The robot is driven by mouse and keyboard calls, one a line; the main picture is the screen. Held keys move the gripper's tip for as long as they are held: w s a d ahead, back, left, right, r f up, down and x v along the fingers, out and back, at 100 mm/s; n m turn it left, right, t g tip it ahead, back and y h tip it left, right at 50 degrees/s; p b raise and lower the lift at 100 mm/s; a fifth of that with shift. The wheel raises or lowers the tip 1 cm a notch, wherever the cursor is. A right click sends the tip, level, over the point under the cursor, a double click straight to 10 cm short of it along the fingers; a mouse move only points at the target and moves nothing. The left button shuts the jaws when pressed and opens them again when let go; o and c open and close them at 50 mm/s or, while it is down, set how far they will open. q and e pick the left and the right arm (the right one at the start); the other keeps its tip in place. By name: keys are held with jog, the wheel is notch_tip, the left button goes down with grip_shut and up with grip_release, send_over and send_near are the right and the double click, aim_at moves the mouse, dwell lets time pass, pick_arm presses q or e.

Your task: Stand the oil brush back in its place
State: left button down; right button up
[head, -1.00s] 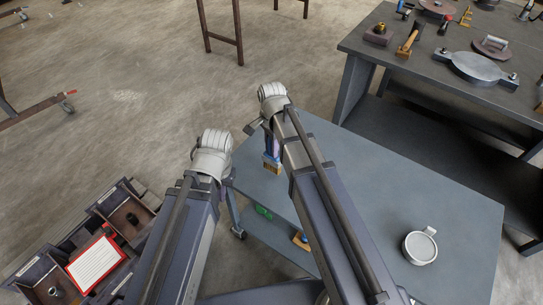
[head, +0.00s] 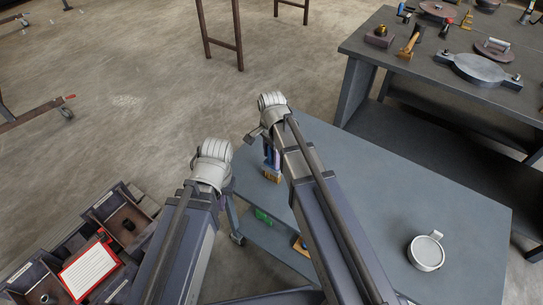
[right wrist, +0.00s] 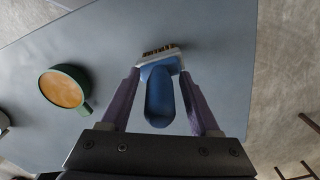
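The oil brush has a blue handle and a pale head with brown bristles. In the head view the brush (head: 272,176) hangs bristles down below my right gripper (head: 268,140), over the left part of the grey table. In the right wrist view the brush (right wrist: 160,95) sits between the two purple fingers of my right gripper (right wrist: 159,75), the fingertips against the sides of its head. Whether the bristles touch the table is unclear. My left gripper (head: 213,180) is left of the table; its fingers are hidden.
A green mug (right wrist: 84,108) with tan contents stands on the table (head: 450,190); my right arm seems to hide it in the head view. A pale round pot (head: 426,252) stands on the right. Bins (head: 130,225) lie lower left; a tool-covered workbench (head: 430,85) is behind.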

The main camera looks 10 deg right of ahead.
jog(key=shift+r, duration=0.1)
notch_tip(320, 180, up, 12)
jog(key=p, duration=1.2)
jog(key=shift+r, duration=0.1)
jog(key=shift+s, duration=0.1)
jog(key=s+a+n, duration=0.2)
jog(key=s+n, duration=0.5)
jog(key=n, duration=0.1)
jog(key=s+a+n+h, duration=0.1)
jog(key=s+a+n, duration=0.2)
jog(key=s+n, duration=0.4)
jog(key=shift+s+a+n, duration=0.3)
jog(key=shift+n, duration=0.9)
